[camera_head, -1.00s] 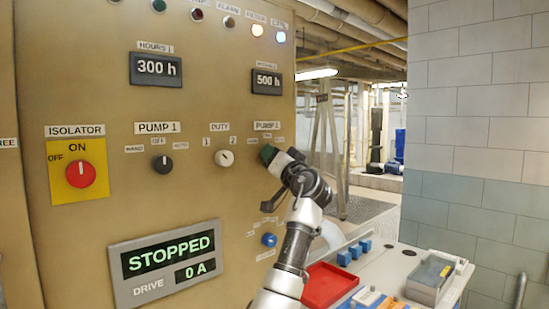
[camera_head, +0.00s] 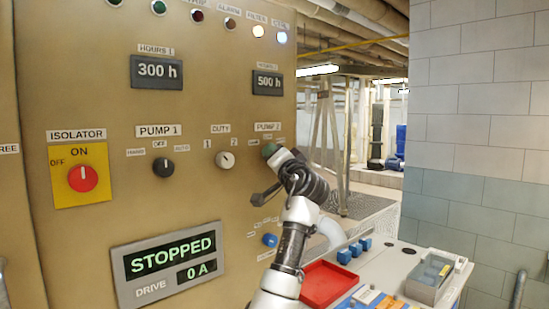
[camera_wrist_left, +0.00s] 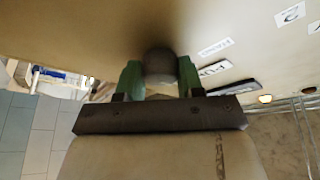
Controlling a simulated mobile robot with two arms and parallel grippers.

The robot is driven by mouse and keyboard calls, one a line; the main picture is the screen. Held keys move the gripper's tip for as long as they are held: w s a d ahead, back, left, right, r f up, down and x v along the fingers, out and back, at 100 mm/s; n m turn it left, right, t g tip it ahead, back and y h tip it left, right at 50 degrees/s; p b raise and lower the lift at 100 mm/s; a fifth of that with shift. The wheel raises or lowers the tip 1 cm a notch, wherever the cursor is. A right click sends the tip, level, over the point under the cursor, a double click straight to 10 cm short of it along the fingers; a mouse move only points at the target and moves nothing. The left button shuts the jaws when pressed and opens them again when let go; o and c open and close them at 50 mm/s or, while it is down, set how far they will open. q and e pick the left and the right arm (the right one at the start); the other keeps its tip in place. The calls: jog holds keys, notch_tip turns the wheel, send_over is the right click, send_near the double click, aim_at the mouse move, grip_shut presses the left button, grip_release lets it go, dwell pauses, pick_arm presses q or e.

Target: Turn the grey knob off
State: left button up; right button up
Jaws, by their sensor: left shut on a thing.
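A grey knob (camera_wrist_left: 160,66) stands out from the tan panel in the left wrist view. The green fingers of my left gripper (camera_wrist_left: 158,80) are on either side of it, shut on it. In the head view my left gripper (camera_head: 272,152) is at the panel's right side, just under the PUMP 2 label (camera_head: 268,127). There the gripper hides the knob, so its pointer direction cannot be read. My right gripper is in neither view.
The panel (camera_head: 215,110) also carries a black PUMP 1 knob (camera_head: 163,168), a white DUTY knob (camera_head: 225,160), a red isolator knob (camera_head: 82,178) and a blue knob (camera_head: 270,240). A bench with a red tray (camera_head: 327,286) stands below right of the panel.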

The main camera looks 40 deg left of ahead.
pick_arm(q)
jog(key=o, duration=0.9)
jog(key=shift+d, duration=0.1)
jog(key=b+v, duration=0.4)
jog(key=v, duration=0.6)
jog(key=shift+s+d+f, duration=0.1)
jog(key=shift+s+d, duration=0.05)
jog(key=shift+d, duration=0.15)
